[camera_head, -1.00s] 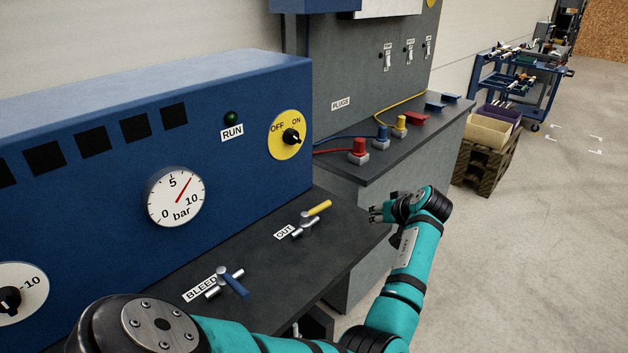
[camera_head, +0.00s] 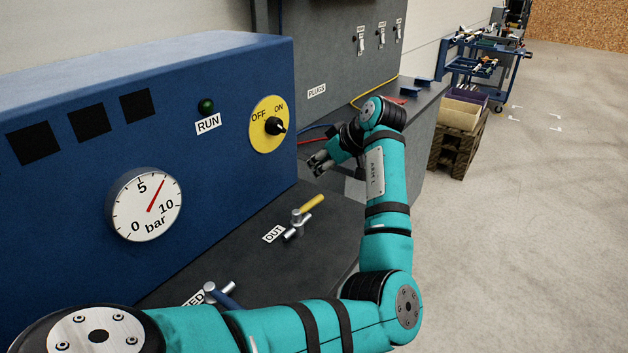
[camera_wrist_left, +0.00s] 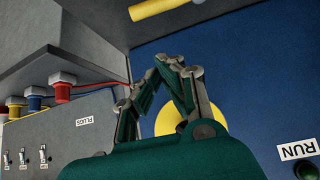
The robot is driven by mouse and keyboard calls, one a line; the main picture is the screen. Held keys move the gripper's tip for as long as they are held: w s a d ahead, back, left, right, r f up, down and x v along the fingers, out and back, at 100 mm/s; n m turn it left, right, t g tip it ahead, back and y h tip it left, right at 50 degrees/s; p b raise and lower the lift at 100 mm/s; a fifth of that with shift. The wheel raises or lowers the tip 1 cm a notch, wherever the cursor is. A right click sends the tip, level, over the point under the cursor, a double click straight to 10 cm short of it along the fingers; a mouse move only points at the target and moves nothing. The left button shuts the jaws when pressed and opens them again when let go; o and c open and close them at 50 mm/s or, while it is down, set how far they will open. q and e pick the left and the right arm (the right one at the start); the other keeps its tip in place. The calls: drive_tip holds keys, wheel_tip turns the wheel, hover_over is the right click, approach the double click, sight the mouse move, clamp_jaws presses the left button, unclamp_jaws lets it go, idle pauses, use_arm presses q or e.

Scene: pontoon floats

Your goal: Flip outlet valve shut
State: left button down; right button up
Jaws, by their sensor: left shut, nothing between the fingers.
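The outlet valve (camera_head: 297,221) sits on the dark bench by the OUT label (camera_head: 273,234). Its yellow handle (camera_head: 312,203) points right and away, roughly in line with its short metal pipe. My left gripper (camera_head: 317,163) is above and beyond the handle tip in the head view, apart from it, with its fingers toward the blue panel. In the left wrist view the gripper (camera_wrist_left: 172,66) is shut and empty, and a yellow bar that looks like the handle (camera_wrist_left: 158,8) shows at the top edge. My right gripper is not in view.
The blue panel (camera_head: 60,205) with a pressure gauge (camera_head: 146,204) and yellow OFF/ON dial (camera_head: 268,124) stands behind the bench. The bleed valve's blue handle (camera_head: 222,295) is nearer, partly hidden by my arm.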

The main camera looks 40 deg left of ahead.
sight(309, 206)
use_arm(q)
drive_tip(key=p+x, duration=0.2)
drive_tip(key=x, duration=0.8)
drive_tip(key=shift+s+a+r, duration=0.1)
drive_tip(key=shift+a, duration=0.1)
drive_tip(key=d+p, duration=0.1)
drive_tip(key=d, duration=0.2)
drive_tip(key=shift+d+f+p, duration=0.25)
drive_tip(key=shift+d+p, duration=0.15)
drive_tip(key=shift+d, duration=0.25)
drive_tip(key=shift+f, duration=0.1)
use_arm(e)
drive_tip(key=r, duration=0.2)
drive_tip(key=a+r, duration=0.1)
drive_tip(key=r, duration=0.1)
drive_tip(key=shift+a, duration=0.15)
